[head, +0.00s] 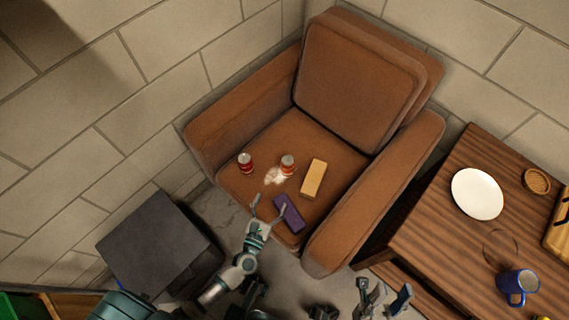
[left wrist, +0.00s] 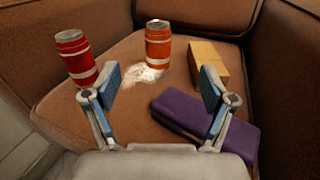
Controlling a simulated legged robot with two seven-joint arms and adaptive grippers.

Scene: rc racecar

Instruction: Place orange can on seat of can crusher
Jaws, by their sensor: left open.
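The orange can (head: 288,165) stands upright on the seat of a brown armchair; it also shows in the left wrist view (left wrist: 158,47). A red can (head: 245,163) stands to its left, also in the left wrist view (left wrist: 78,60). My left gripper (head: 268,207) is open and empty over the front of the seat. In the left wrist view its fingers (left wrist: 160,82) point toward the orange can, which is farther off between them. My right gripper (head: 384,290) is open and empty near the side table. I cannot make out a can crusher in either view.
On the seat (head: 258,205) lie a white spill (head: 274,176), a tan block (head: 314,178) and a purple case (head: 289,212) close to my left gripper. The armchair's arms and back enclose the seat. A wooden table (head: 432,225) stands right, a dark box (head: 155,245) left.

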